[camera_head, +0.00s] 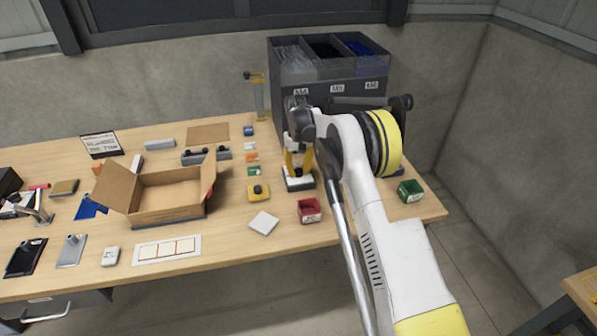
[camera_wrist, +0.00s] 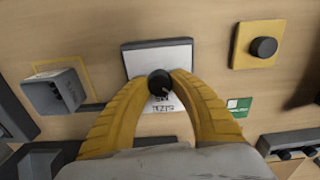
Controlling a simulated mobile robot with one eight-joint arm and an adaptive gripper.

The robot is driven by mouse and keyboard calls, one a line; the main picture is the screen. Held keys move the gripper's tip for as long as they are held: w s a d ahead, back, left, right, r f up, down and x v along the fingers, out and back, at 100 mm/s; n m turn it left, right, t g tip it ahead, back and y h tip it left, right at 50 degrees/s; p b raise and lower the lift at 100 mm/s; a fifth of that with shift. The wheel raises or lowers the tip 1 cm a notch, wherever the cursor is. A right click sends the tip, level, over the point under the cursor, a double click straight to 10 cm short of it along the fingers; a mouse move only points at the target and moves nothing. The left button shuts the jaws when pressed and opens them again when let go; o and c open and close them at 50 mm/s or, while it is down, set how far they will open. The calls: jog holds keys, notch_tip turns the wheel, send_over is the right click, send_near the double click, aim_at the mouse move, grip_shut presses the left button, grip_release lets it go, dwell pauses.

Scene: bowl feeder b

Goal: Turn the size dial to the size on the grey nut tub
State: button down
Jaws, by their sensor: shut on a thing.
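The size dial is a round black knob (camera_wrist: 159,82) on a white-faced plate with a dark frame (camera_wrist: 137,62); the plate also shows in the head view (camera_head: 300,184). My gripper (camera_wrist: 160,78) has its two yellow fingers closed on the knob from both sides. In the head view my gripper (camera_head: 297,163) points down over the plate. The printing on the plate is partly covered and too small to read.
A yellow box with a black knob (camera_head: 258,193) sits beside the dial. A dark bin rack (camera_head: 345,90) stands behind. An open carton (camera_head: 170,208) is on the left.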

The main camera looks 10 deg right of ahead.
aim_at(298, 170)
jog(key=m, duration=0.5)
jog(key=shift+m, duration=2.4)
jog(key=c, duration=1.1)
grip_release()
notch_tip(298, 170, up, 12)
